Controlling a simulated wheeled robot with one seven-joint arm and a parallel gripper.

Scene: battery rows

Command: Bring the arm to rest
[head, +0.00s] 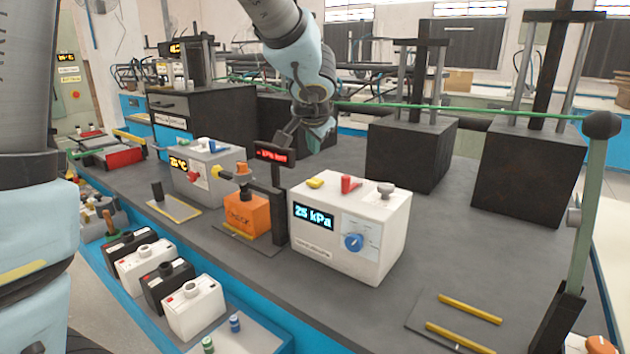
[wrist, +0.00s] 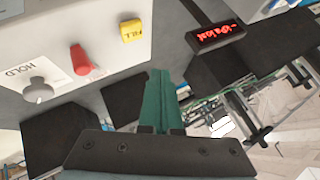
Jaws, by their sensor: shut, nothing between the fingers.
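My arm (head: 305,60) reaches down from the top of the head view over the dark bench. My gripper (head: 318,138) hangs in the air behind the small red-lit display (head: 271,153) and above the white 25 kPa box (head: 350,228). In the wrist view its teal fingers (wrist: 158,100) are together with nothing between them. The fingers are small and partly hidden in the head view.
The red-lit display (wrist: 216,37) and the white box (wrist: 70,40) with red and yellow knobs lie close to the fingers in the wrist view. A green rail (head: 450,109) runs across behind. Dark blocks (head: 410,155) stand behind right.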

